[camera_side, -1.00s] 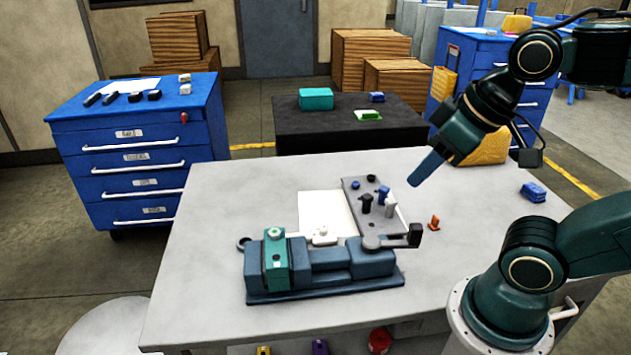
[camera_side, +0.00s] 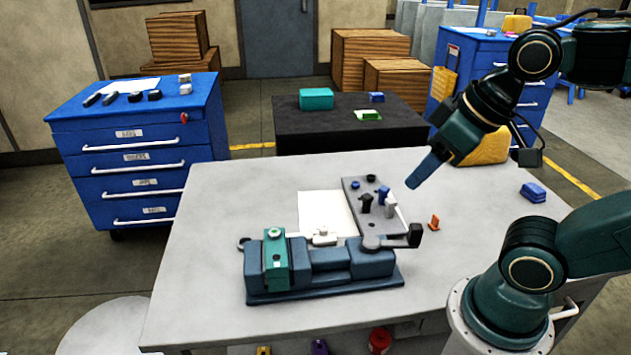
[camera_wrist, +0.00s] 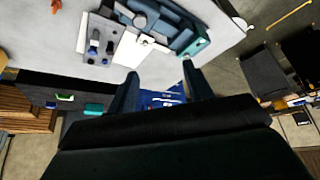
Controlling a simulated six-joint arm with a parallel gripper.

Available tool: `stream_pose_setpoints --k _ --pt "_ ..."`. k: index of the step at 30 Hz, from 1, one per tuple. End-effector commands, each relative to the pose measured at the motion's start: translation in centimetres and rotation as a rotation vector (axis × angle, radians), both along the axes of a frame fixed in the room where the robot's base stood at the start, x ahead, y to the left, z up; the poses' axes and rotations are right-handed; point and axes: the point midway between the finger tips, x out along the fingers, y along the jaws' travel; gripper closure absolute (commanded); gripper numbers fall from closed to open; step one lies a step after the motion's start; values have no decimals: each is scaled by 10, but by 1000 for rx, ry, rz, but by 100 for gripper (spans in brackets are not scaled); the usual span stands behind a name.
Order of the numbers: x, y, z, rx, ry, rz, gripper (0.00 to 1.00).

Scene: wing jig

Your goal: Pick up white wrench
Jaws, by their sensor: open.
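I cannot make out a clear wrench shape. A small white part (camera_side: 323,237) sits at the back of the blue-grey vise (camera_side: 325,287), in front of a white sheet; this part also shows in the wrist view (camera_wrist: 146,40). White and grey pieces stand on the grey plate (camera_side: 356,188) among black and blue ones, too small to name. My gripper (camera_side: 413,183) hangs above the table, right of the plate and apart from everything. In the wrist view my gripper (camera_wrist: 160,70) has its two fingers spread, with nothing between them.
The white sheet (camera_side: 322,207) lies behind the vise. An orange piece (camera_side: 434,222) and a blue block (camera_side: 533,192) are on the table at right. A dark table (camera_side: 345,135) and a blue drawer cabinet (camera_side: 135,155) stand behind. The table's left side is clear.

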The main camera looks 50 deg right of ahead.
Motion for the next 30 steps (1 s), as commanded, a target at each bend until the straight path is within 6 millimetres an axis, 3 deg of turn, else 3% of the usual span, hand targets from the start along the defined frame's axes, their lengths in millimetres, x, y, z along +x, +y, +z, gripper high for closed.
stream_pose_setpoints --k 5,11,20,30 --pt "8 0 0 -10 11 21 49" --pt "32 -1 -3 -37 38 92 49" --pt "85 -7 -18 -75 87 252 49" --pt "145 -21 -51 -88 123 431 49"
